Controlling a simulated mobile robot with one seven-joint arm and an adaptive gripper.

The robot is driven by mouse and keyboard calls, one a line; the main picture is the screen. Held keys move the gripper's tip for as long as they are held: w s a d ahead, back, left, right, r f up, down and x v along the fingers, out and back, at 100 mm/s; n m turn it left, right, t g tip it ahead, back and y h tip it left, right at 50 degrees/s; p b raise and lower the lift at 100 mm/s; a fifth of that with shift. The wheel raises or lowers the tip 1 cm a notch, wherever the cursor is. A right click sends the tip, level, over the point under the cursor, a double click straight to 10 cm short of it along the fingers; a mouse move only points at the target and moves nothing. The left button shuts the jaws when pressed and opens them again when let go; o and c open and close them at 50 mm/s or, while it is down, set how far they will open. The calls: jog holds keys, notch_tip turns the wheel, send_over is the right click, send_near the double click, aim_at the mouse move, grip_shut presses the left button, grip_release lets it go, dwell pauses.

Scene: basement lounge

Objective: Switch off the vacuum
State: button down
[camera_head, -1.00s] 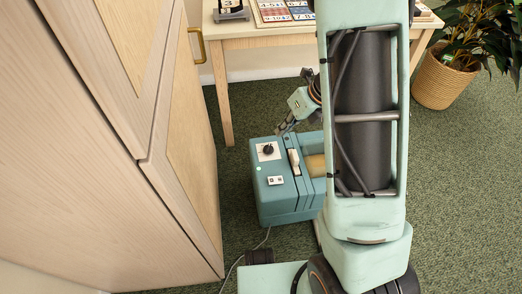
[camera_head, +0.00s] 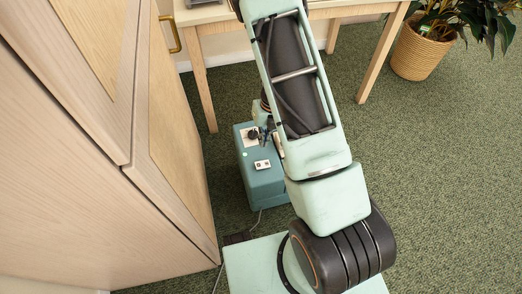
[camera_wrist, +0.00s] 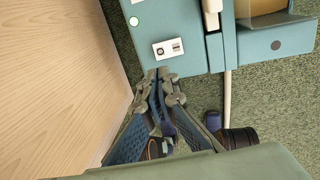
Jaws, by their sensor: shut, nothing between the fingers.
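The vacuum is a teal box (camera_head: 262,190) standing on the carpet beside the cabinet; my arm hides its right part in the head view. Its top carries a black knob (camera_head: 253,134) on a white plate and a small white switch plate (camera_head: 262,165). In the wrist view the switch plate (camera_wrist: 168,48) shows a dark part and a light part, with a pale round dot (camera_wrist: 134,21) nearby. My gripper (camera_wrist: 159,74) is shut and empty, its tips just below the switch plate in that picture. I cannot tell whether they touch the vacuum.
A wooden cabinet (camera_head: 100,190) stands close on the left, with a brass handle (camera_head: 170,34). A table (camera_head: 225,14) is behind the vacuum. A potted plant in a woven basket (camera_head: 420,58) stands at the upper right. A cord (camera_head: 219,272) lies on the floor. Carpet on the right is clear.

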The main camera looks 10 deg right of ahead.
aim_at(259, 164)
jog(key=f+b, duration=0.1)
jog(key=f, duration=0.3)
jog(key=a+f+b, duration=0.1)
jog(key=f+b, duration=0.1)
jog(key=f, duration=0.2)
jog(key=f+b, duration=0.1)
jog(key=f, duration=0.3)
jog(key=shift+a+f+b, duration=0.2)
jog(key=shift+f+b, duration=0.05)
jog(key=shift+b, duration=0.1)
jog(key=shift+a+f, duration=0.1)
jog(key=shift+f, duration=0.2)
jog(key=shift+a+f, duration=0.15)
jog(key=shift+f, duration=0.25)
jog(key=shift+d+r, duration=0.1)
jog(key=shift+d, duration=0.1)
jog(key=shift+d+r, duration=0.2)
jog(key=shift+d, duration=0.4)
jog(key=shift+r, duration=0.1)
notch_tip(259, 164, up, 12)
jog(key=d, duration=0.1)
jog(key=shift+d, duration=0.25)
